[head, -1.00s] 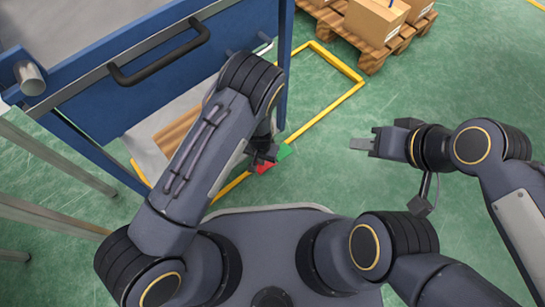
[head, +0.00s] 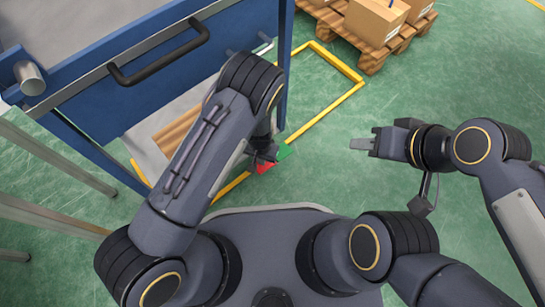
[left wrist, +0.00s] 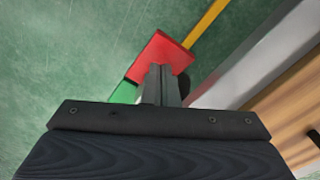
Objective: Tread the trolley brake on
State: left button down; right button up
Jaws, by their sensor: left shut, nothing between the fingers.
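The blue trolley (head: 150,85) stands at the left of the head view, with a black handle on its side. Low at its near corner is a two-part pedal, with a red part (head: 264,167) and a green part (head: 285,151). In the left wrist view, the red part (left wrist: 163,52) lies just beyond my fingertips and the green part (left wrist: 124,93) is partly hidden. My left gripper (left wrist: 161,70) is shut and empty, over the red part; I cannot tell whether it touches. My right gripper (head: 362,144) is well to the right, clear of the trolley; its finger gap is unclear.
Yellow floor tape (head: 335,113) outlines the trolley's place. A wooden pallet (head: 372,52) with cardboard boxes (head: 377,18) stands at the top. Grey metal legs (head: 55,158) are at the left. The green floor at right is clear.

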pick_arm(q)
jog(key=shift+f, duration=0.2)
jog(key=shift+f+b, duration=1.4)
jog(key=shift+f, duration=0.05)
jog(key=shift+r, duration=0.2)
jog(key=shift+r+p, duration=2.95)
jog(key=shift+r, duration=1)
jog(key=shift+s+f, duration=0.1)
